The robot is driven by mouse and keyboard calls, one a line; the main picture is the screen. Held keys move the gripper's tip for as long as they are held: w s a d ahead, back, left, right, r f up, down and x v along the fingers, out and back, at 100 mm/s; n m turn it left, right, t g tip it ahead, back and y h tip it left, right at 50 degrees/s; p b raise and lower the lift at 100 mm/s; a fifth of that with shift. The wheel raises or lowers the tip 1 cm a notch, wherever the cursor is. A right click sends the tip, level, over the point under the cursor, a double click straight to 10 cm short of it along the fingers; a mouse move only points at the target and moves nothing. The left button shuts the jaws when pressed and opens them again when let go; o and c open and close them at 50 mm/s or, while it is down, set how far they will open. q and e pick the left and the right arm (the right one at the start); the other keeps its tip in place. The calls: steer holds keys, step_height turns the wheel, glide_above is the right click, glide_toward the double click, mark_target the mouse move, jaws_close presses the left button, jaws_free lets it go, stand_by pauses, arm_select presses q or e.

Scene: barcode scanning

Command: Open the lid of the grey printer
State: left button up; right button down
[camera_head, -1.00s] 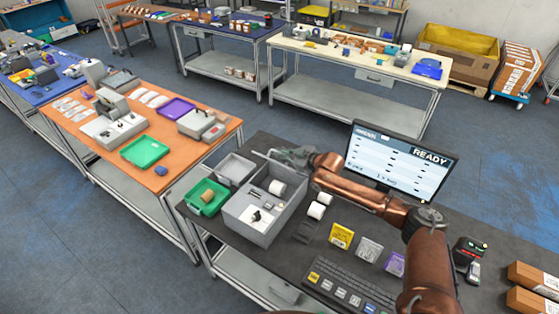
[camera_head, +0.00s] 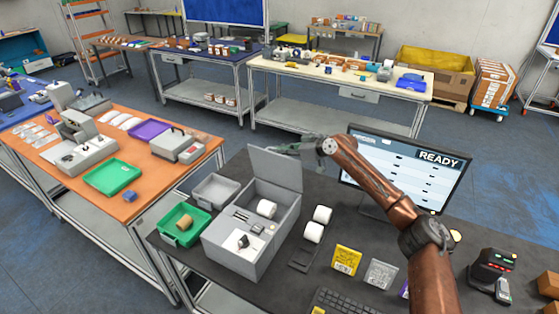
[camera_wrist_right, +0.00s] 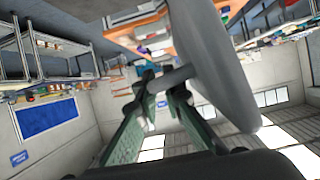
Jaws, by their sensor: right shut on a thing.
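The grey printer (camera_head: 250,262) is a box on the dark bench with its inside showing, including a white paper roll (camera_head: 266,208). Its flat grey lid (camera_head: 275,172) stands up at the back edge. My right gripper (camera_head: 290,149) is at the top of the lid. In the right wrist view, the green fingers (camera_wrist_right: 165,91) of my right gripper are shut on a grey bar (camera_wrist_right: 172,78) beside the lid (camera_wrist_right: 213,62). My left gripper is not in view.
A green tray (camera_head: 200,232) and a grey tray (camera_head: 235,188) are left of the printer. White rolls (camera_head: 318,222) stand on its right. A monitor (camera_head: 443,185) reading READY is behind my right arm. Yellow and grey packets (camera_head: 347,260) lie at the front.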

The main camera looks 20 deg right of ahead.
steer(key=shift+w+d+f+m+b, duration=0.3)
steer(key=shift+d+b, duration=0.1)
steer(key=shift+b, duration=0.1)
steer(key=c, duration=2.3)
jaws_free()
steer(key=shift+r, duration=0.1)
steer(key=v, duration=1.2)
steer(key=shift+w+d, duration=0.15)
